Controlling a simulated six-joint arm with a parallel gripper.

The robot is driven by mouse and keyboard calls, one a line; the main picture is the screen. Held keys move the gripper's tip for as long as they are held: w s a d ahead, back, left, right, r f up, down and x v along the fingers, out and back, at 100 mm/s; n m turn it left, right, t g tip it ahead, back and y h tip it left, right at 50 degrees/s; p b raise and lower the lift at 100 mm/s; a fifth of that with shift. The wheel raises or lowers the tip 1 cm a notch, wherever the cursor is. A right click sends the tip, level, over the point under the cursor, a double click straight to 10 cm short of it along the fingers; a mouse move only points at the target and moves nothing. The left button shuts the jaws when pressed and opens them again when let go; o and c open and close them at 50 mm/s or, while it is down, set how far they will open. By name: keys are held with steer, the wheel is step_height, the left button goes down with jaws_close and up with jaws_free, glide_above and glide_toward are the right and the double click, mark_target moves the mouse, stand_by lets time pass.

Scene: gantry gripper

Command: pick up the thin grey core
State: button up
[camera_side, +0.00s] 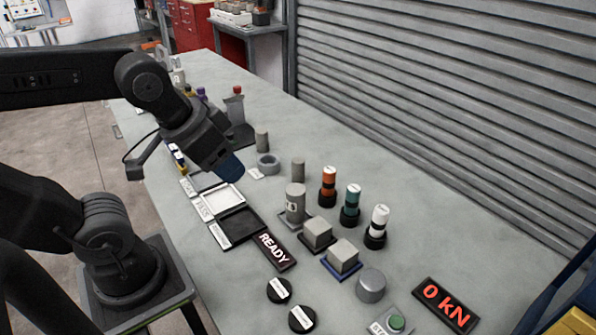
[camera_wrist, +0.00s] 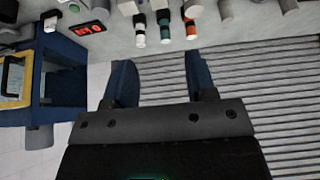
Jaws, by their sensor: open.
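Two slim upright grey cylinders stand on the bench in the side view: one farther back (camera_side: 262,139), behind a grey ring (camera_side: 268,163), and one nearer (camera_side: 298,170), just right of the ring. I cannot tell for sure which is the thin grey core. A thicker labelled grey cylinder (camera_side: 295,203) stands in front of the nearer one. My gripper (camera_side: 232,168) is open, tilted, above the bench, left of the slim cylinders and apart from them. In the wrist view its two blue fingers (camera_wrist: 160,75) have nothing between them; grey cylinders (camera_wrist: 225,10) show at the top edge.
Orange (camera_side: 328,187), teal (camera_side: 350,205) and white (camera_side: 377,227) banded bottles stand to the right. Two grey cubes (camera_side: 318,233) sit on pads. A white tray (camera_side: 222,198) and a dark tray (camera_side: 238,228) lie below the gripper. A shutter (camera_side: 450,90) lines the far side.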

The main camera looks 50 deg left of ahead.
steer(key=o, duration=0.4)
steer(key=shift+c, duration=0.2)
steer(key=n+g, duration=0.6)
steer(key=n, duration=1.3)
glide_above(298, 160)
step_height(298, 160, down, 13)
step_height(298, 160, down, 8)
steer(key=shift+s+r, duration=0.1)
steer(key=shift+r, duration=0.15)
steer(key=shift+f, duration=3.1)
